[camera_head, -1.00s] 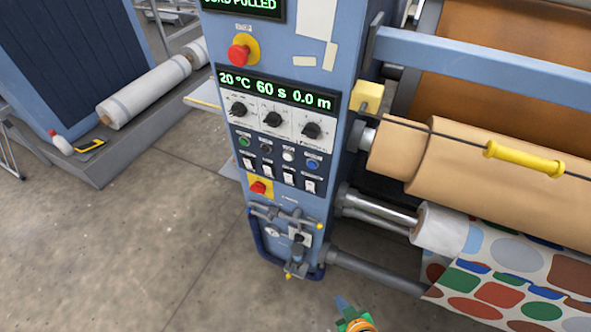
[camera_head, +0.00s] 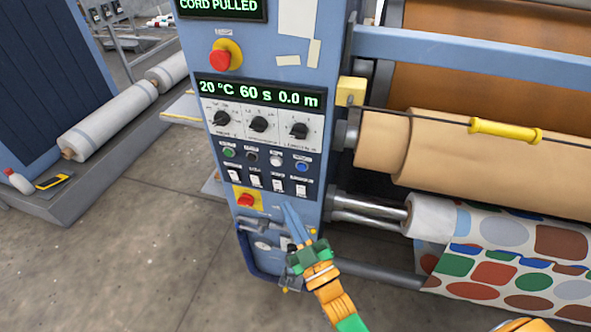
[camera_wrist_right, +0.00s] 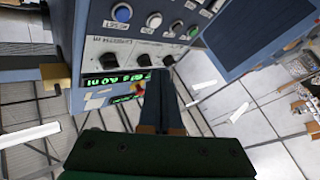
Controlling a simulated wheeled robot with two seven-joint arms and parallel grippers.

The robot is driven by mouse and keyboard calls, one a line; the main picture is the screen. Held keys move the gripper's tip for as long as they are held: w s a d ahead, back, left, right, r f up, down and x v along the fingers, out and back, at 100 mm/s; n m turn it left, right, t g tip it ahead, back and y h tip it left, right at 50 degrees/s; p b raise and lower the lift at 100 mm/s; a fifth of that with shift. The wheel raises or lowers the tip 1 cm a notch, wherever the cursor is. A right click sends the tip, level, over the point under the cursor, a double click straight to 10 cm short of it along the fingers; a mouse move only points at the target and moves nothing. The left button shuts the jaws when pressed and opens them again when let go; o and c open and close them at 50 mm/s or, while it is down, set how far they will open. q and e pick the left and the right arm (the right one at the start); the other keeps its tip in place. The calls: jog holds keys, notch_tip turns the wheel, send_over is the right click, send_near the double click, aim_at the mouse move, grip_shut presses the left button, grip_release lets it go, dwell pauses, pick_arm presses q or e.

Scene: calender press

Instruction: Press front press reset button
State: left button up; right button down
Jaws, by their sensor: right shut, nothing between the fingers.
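The blue press control panel (camera_head: 262,130) stands in the middle of the head view. It carries a row of small push buttons: green (camera_head: 229,152), black (camera_head: 252,157), white (camera_head: 276,161) and blue (camera_head: 301,166). Their labels are too small to read. The wrist view shows the blue button (camera_wrist_right: 122,12) and the white button (camera_wrist_right: 154,20) near its top edge. My right gripper (camera_head: 287,212) is shut and empty, pointing up at the panel's lower part, below the button row and the switches. It also shows in the wrist view (camera_wrist_right: 160,75). My left gripper is out of view.
Red stop buttons (camera_head: 220,58) sit above and below the controls. The upper display (camera_head: 220,6) reads "CORD PULLED". A cord with a yellow handle (camera_head: 505,130) crosses before the tan roller (camera_head: 470,165). Patterned fabric (camera_head: 520,265) hangs at right. The floor (camera_head: 120,250) at left is clear.

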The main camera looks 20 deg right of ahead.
aim_at(302, 168)
jog(key=w+d+b, duration=0.3)
jog(key=w+d, duration=0.2)
jog(key=w, duration=0.2)
jog(key=shift+w, duration=0.2)
dwell(0.4)
jog(key=shift+w+d+f+b, duration=0.1)
jog(key=shift+f+b, duration=0.05)
jog(key=shift+b, duration=0.15)
dwell(1.5)
jog(key=shift+w+d, duration=0.15)
jog(key=shift+w, duration=0.1)
